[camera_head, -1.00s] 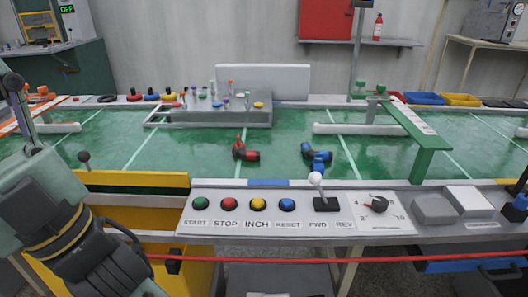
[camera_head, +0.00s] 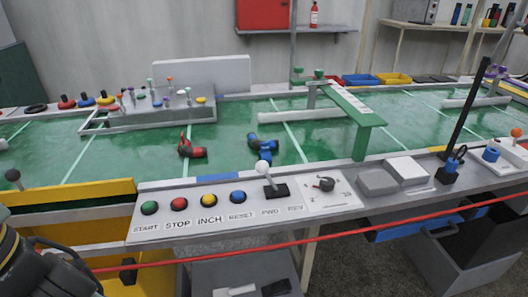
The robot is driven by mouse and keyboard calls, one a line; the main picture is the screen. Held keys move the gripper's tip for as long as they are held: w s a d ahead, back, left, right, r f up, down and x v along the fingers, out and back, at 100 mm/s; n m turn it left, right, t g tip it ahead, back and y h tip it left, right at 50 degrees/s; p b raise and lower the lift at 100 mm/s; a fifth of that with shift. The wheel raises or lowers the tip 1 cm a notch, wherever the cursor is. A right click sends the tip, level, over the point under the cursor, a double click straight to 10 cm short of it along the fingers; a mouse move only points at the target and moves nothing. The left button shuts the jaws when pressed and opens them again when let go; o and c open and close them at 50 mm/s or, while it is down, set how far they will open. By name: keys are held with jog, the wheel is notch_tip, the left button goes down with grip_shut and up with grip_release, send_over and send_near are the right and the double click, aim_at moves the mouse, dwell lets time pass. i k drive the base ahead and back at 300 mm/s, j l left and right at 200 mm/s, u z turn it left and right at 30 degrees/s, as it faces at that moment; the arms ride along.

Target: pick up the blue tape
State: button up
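A small blue roll (camera_head: 491,154) that looks like tape sits near the right end of the bench's front ledge, beside a pale box. It is small, and I cannot be certain that it is the tape. Another blue piece (camera_head: 448,172) is at the foot of a black upright post. A flat blue strip (camera_head: 218,178) also lies along the bench's front edge. Part of my arm shows at the lower left, far from these blue things. My gripper is not in view.
A red rope (camera_head: 340,234) runs across the front of the bench. The control panel (camera_head: 160,223) with buttons and a white-knobbed lever is at centre. Red (camera_head: 190,148) and blue (camera_head: 262,147) fittings lie on the green surface. A green stand (camera_head: 362,142) rises behind the ledge.

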aim_at(265, 153)
jog(key=l+u, duration=0.2)
jog(key=l, duration=0.5)
jog(key=l+u, duration=0.2)
jog(key=l, duration=0.5)
jog(key=l+u, duration=0.15)
jog(key=l, duration=0.45)
jog(key=i, duration=0.85)
